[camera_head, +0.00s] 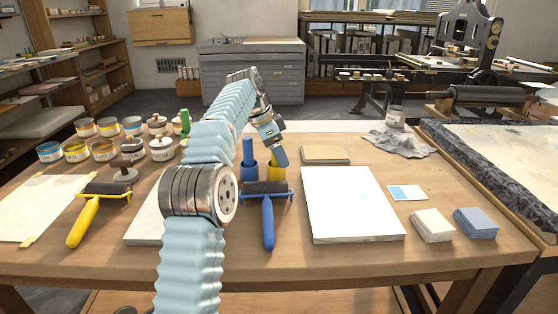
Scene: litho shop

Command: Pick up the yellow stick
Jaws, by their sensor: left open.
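The yellow stick (275,158) stands upright in a yellow cup (277,173) near the middle of the wooden table. Only a small part of the stick shows, because my left gripper (281,158) is in front of it. My left gripper is open and points down at the top of the stick. I cannot tell whether the stick is between the fingers or touching them. A blue stick (248,152) stands in a blue cup (248,172) just to the left. My right gripper is not in view.
A blue-handled roller (267,222) lies in front of the cups. A white slab (350,205) is to the right. Several ink tins (104,150) and a yellow-handled roller (83,221) are at the left. A green object (185,122) stands behind my arm.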

